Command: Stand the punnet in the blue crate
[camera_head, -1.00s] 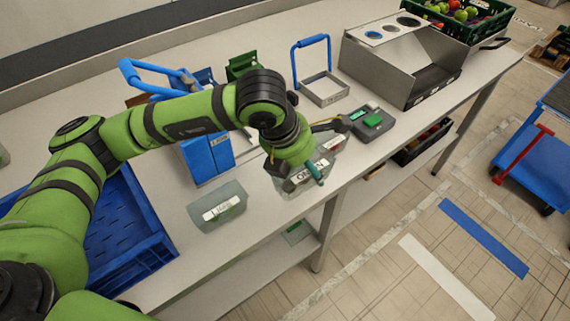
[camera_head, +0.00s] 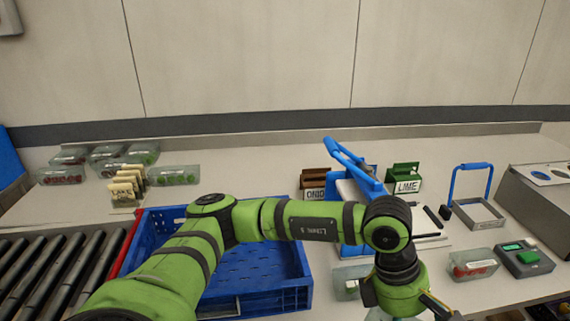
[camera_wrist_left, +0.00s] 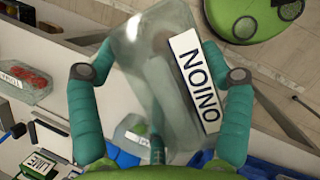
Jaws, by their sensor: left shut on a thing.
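A clear punnet with an ONION label (camera_wrist_left: 165,40) is between the two teal fingers of my left gripper (camera_wrist_left: 160,75) in the left wrist view. The fingers are shut on its sides. In the head view my left gripper (camera_head: 400,305) is at the bottom edge, right of the blue crate, and the punnet is mostly hidden or out of frame. The blue crate (camera_head: 285,298) stands on the left of the bench beside the rollers. Its visible floor is bare, and my left arm crosses over it. My right gripper is not in view.
Another clear punnet (camera_head: 347,278) stands between crate and gripper. A red-filled punnet (camera_head: 474,263) stands by the scale (camera_head: 526,259). A blue-handled holder (camera_head: 352,225) stands right of the crate. Filled punnets (camera_head: 62,176) and label cards (camera_head: 125,190) are behind it at left. Rollers (camera_head: 60,280) lie left.

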